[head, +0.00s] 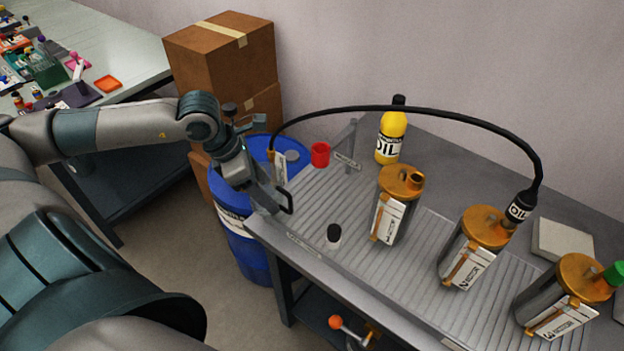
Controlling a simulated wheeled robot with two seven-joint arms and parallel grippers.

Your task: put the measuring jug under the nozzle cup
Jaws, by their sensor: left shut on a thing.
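My left gripper (276,197) reaches in from the left, over the left edge of the slatted bench. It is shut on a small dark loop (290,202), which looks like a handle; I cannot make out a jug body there. A red cup (320,154) is at the bench's back left, beyond the gripper, beside a small label; it may be the nozzle cup, but I cannot tell. A black hose (405,109) arches across to a nozzle labelled OIL (519,206), whose tip is at the top of the middle pump tube (470,252). My right gripper is not in view.
Two more pump tubes, one left (396,206) and one right (560,298), flank the middle one. A yellow oil bottle (392,139) stands behind. A small black-capped container (333,236) is at the front left. A blue drum (245,245) stands beside the bench's left end.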

